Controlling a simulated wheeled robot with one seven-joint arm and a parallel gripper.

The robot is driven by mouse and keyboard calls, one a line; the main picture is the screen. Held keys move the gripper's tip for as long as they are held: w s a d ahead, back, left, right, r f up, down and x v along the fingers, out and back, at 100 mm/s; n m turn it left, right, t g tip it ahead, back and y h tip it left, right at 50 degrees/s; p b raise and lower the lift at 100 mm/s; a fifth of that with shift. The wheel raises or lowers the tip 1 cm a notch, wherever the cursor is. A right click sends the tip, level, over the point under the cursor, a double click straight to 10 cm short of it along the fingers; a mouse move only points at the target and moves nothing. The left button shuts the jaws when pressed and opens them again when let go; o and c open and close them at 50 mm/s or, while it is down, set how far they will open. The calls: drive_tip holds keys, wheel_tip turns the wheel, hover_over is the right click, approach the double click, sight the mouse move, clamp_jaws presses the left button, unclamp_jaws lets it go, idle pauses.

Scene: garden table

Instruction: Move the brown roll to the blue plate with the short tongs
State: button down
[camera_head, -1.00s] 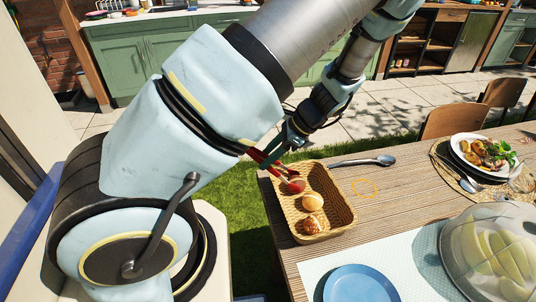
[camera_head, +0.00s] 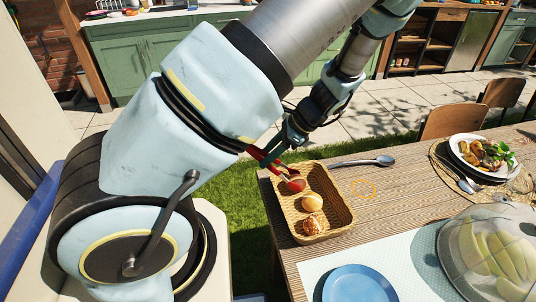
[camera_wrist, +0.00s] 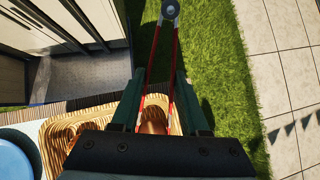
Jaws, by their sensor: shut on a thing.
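My gripper (camera_head: 288,138) is shut on red short tongs (camera_head: 268,158) above the back left end of a wicker basket. In the wrist view the tongs (camera_wrist: 174,58) run between the green fingers, with a grey round end at the top. The tongs' lower end reaches into the basket beside a reddish-brown roll (camera_head: 297,185), partly hidden; I cannot tell whether they grip it. A pale tan roll (camera_head: 312,203) lies in the middle and a darker, speckled brown roll (camera_head: 311,225) at the front. The blue plate (camera_head: 360,284) stands in front, to the right, looking empty.
The wicker basket (camera_head: 346,217) stands at the wooden table's left edge. A serving spoon (camera_head: 364,162) lies behind it. A clear dome (camera_head: 490,250) over food and a plate of food (camera_head: 462,154) stand to the right. Bare wood (camera_head: 395,205) separates them.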

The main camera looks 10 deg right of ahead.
wheel_tip(320, 180, up, 11)
drive_tip(key=p, duration=0.5)
drive_tip(key=shift+p, duration=0.4)
